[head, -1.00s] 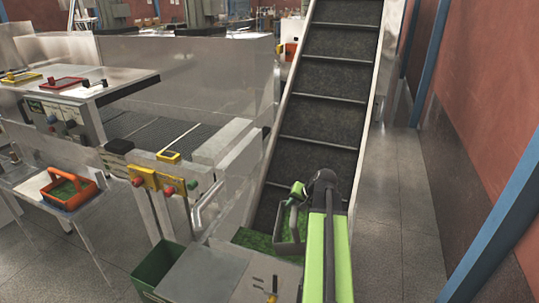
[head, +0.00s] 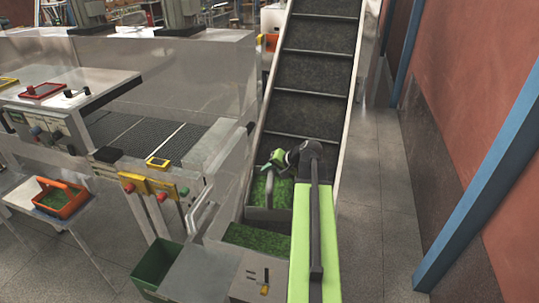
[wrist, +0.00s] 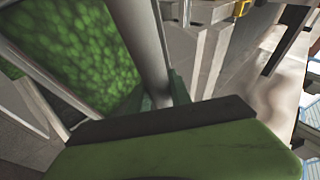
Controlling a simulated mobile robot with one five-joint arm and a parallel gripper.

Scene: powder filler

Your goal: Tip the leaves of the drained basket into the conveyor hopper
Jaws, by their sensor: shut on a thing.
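My gripper (head: 275,166) is shut on the handle of a grey basket (head: 268,214). The basket hangs about upright at the foot of the inclined conveyor, with green leaves (head: 270,190) inside it. In the wrist view the grey handle bar (wrist: 150,45) runs up from my green finger, with leaves (wrist: 75,50) in the basket at the left. The conveyor hopper (head: 236,205) lies just below and in front of the basket. Green leaves (head: 255,238) also lie in the hopper. The basket's underside is hidden.
An orange basket (head: 62,212) with leaves stands on a side table at left. A dark green bin (head: 155,268) and a metal control box (head: 245,285) are in front. Yellow control boxes (head: 160,185) stand left of the hopper. Floor at right is clear.

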